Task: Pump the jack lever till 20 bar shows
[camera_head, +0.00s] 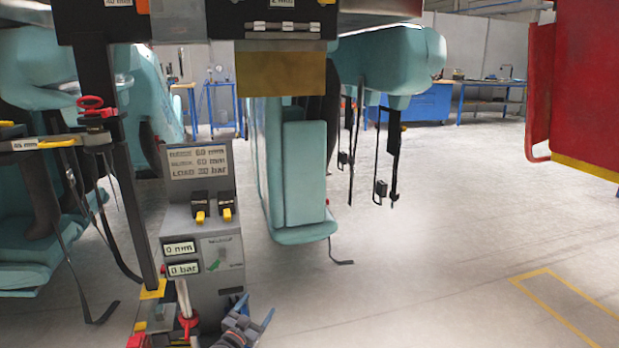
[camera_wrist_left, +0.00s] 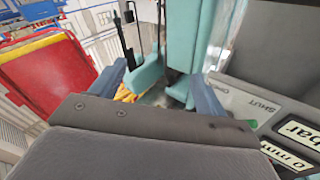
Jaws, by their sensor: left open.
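The grey jack unit (camera_head: 229,248) stands at the lower left in the head view. My left gripper (camera_head: 254,309) is open and empty, to the right of the lever and low in front of the unit. In the left wrist view its blue fingers (camera_wrist_left: 158,90) are apart, with the unit's displays and SHUT/OPEN label to their right. My right gripper does not show.
A sign (camera_head: 198,162) above the unit gives 60 mm and a load of 20 bar. Two yellow-tipped switches (camera_head: 200,213) sit on top. Teal seats (camera_head: 305,175) with hanging straps stand behind. A red panel (camera_head: 585,95) is at right. The floor between is clear.

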